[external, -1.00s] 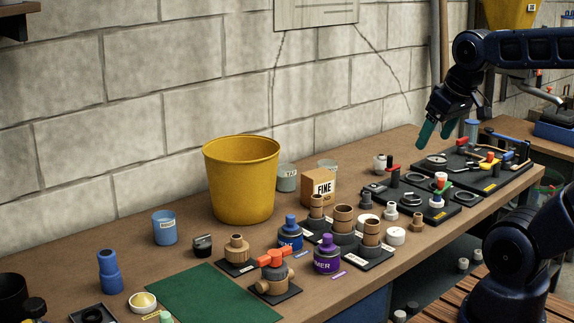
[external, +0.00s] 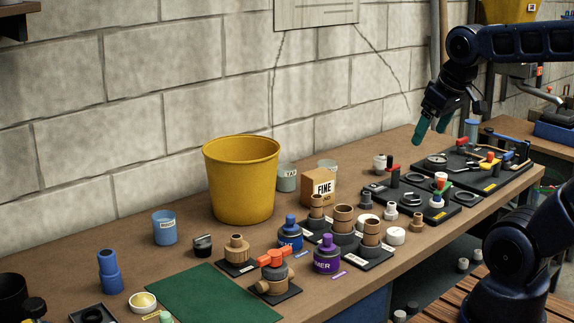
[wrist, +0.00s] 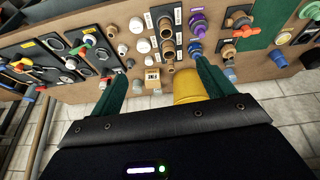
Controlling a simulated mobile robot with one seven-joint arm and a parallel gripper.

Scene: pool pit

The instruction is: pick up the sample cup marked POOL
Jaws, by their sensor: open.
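A grey cup reading TAP (external: 287,178) stands behind the yellow bucket's right side. A second grey cup (external: 327,166) stands behind the FINE box, mostly hidden, its label out of sight. A blue cup (external: 165,229) with a small label, too small to read surely, stands left of the bucket. I cannot make out POOL on any cup. My gripper (external: 430,134) is open and empty, above the far right of the bench, well right of the cups. In the wrist view its green fingers (wrist: 160,70) are spread apart with nothing between them.
The yellow bucket (external: 241,185) stands tall against the wall. The FINE box (external: 319,188) stands in front of the second grey cup. Pipe fittings (external: 343,220), blue and purple bottles (external: 327,256) and black valve boards (external: 412,202) crowd the middle and right. A green mat (external: 208,298) lies bare in front.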

